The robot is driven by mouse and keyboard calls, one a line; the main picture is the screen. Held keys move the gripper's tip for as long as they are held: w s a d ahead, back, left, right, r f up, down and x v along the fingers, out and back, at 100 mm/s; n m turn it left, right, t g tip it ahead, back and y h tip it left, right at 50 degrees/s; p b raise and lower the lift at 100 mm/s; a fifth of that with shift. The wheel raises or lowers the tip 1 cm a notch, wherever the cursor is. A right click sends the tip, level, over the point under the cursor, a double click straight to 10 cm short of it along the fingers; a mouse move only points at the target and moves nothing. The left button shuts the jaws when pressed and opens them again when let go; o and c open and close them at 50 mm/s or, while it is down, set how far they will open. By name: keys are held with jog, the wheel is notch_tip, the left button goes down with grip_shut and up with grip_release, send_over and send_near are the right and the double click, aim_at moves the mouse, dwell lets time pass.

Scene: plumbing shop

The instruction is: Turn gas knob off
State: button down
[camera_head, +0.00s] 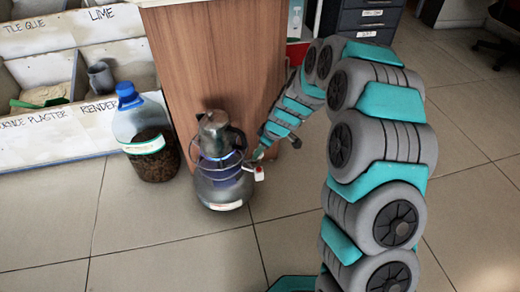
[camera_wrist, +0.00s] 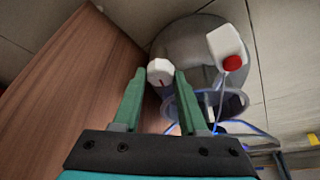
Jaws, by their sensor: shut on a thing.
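The gas knob (camera_wrist: 160,70) is white with a red mark and sits between the tips of my gripper's green fingers in the wrist view. My gripper (camera_wrist: 157,78) is shut on it. The red mark points roughly up and down in that view. The knob belongs to a grey gas appliance with a round metal body (camera_head: 222,188), which stands on the floor in the head view. In the head view my gripper (camera_head: 260,151) reaches its right side from the right, and the knob is too small to make out there.
A white part with a red end (camera_wrist: 226,46) sticks out close to the right finger. A blue tube (camera_wrist: 240,124) loops beside it. A wooden panel (camera_head: 215,60) stands right behind the appliance. A large bottle (camera_head: 150,140) stands to its left. The tiled floor in front is clear.

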jog(key=m+p, duration=0.1)
jog(key=m+t+h+p, duration=0.1)
jog(key=m, duration=0.1)
jog(key=m+p, duration=0.1)
jog(key=m, duration=0.1)
jog(key=shift+s+a+r+t+p, duration=0.1)
jog(key=shift+s+r+t+p, duration=0.05)
jog(key=shift+s+t+p, duration=0.15)
jog(key=shift+w+m+h+p, duration=0.1)
jog(key=shift+m+h+p, duration=0.5)
jog(key=shift+m, duration=0.4)
jog(key=shift+a+m+t+h+p, duration=0.1)
jog(key=shift+m+t+h+p, duration=0.2)
jog(key=shift+m+p, duration=0.8)
jog(key=shift+f, duration=0.2)
jog(key=shift+c, duration=2.2)
grip_release()
jog(key=shift+w, duration=0.1)
